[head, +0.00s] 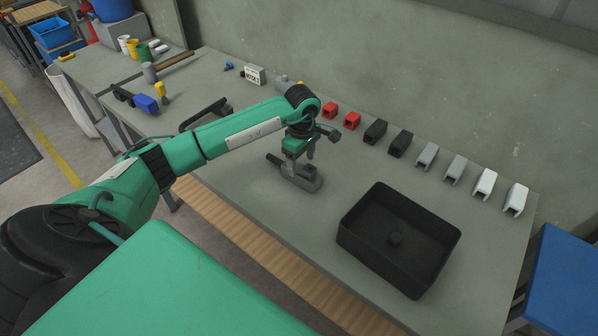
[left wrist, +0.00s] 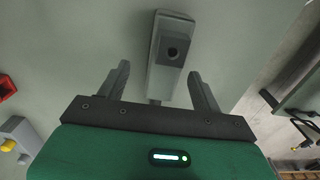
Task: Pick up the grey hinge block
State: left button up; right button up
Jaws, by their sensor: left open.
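The grey hinge block (head: 305,183) lies on the grey table, directly below my left gripper (head: 298,157). That end lies between the two fingers of my left gripper (left wrist: 159,70) as seen from the wrist. The fingers are spread, with visible gaps on both sides of the block. The gripper hides part of the block in the head view. My right gripper is not in view.
A black tray (head: 364,246) with a round knob inside stands to the right. A row of red, black, grey and white blocks (head: 427,155) runs along the wall. A black handle-like bar (head: 204,113) and a blue piece (head: 146,103) lie at left. Table between block and tray is clear.

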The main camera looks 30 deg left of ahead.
aim_at(300, 169)
pick_arm(q)
jog(key=f, duration=0.1)
jog(key=f+p, duration=0.1)
jog(key=f, duration=0.2)
jog(key=shift+s+p, duration=0.35)
jog(key=shift+p, duration=0.05)
jog(key=shift+f, duration=0.3)
jog(key=shift+a, duration=0.1)
jog(key=c, duration=1.3)
jog(key=shift+o, duration=0.2)
